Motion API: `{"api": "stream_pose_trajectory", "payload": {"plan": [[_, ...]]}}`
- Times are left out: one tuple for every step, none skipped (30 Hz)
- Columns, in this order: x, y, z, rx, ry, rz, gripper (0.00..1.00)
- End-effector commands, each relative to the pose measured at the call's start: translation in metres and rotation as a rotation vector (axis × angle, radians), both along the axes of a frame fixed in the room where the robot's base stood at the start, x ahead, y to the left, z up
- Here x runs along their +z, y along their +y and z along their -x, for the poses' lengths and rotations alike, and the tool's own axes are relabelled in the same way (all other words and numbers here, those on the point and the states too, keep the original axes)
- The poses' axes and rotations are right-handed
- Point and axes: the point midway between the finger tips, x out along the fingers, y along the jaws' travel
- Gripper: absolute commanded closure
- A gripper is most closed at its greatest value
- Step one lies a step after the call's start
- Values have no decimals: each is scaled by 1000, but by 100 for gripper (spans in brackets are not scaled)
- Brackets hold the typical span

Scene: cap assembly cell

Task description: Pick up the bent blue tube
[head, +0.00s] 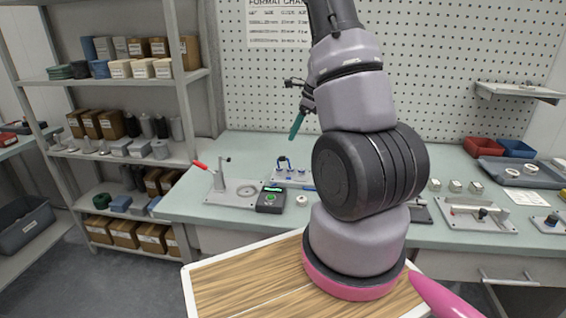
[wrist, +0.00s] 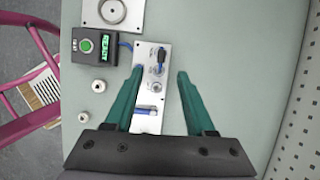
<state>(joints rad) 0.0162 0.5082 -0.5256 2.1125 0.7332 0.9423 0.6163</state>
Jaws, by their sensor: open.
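A small metal fixture plate (wrist: 143,84) lies on the bench in the wrist view, and it also shows in the head view (head: 296,178). A short blue piece (wrist: 148,111) lies across the plate's lower part. My gripper (wrist: 161,73) is open and empty, its teal fingers on either side of the plate in this view. In the head view my gripper (head: 297,126) hangs above the bench.
A black box with a green button (wrist: 88,45) stands beside the plate, with a blue cable. A metal base with a ring (wrist: 112,12) lies beyond it. Two small round parts (wrist: 99,86) lie on the left. The pegboard (wrist: 303,110) rises on the right.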

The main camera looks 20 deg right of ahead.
Motion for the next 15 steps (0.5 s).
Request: {"api": "stream_pose_trajectory", "payload": {"plan": [[-6, -4, -1, -18, 10, 0, 45], [-9, -4, -1, -25, 15, 0, 45], [-13, -5, -2, -31, 19, -1, 45], [-17, -4, -3, -34, 19, -1, 45], [-21, -3, -3, -35, 20, -2, 45], [-27, -1, -4, -35, 21, -2, 45], [-32, 1, -5, -36, 22, -2, 45], [-36, 3, -6, -34, 22, -1, 45], [-42, 5, -8, -34, 21, -1, 45], [-46, 6, -9, -34, 21, -2, 45], [-50, 8, -10, -35, 20, -2, 45], [-54, 9, -11, -34, 20, -1, 45], [-57, 10, -11, -33, 19, -1, 45], [-59, 11, -12, -33, 19, -1, 45], [-60, 11, -13, -32, 19, 0, 45]]}}
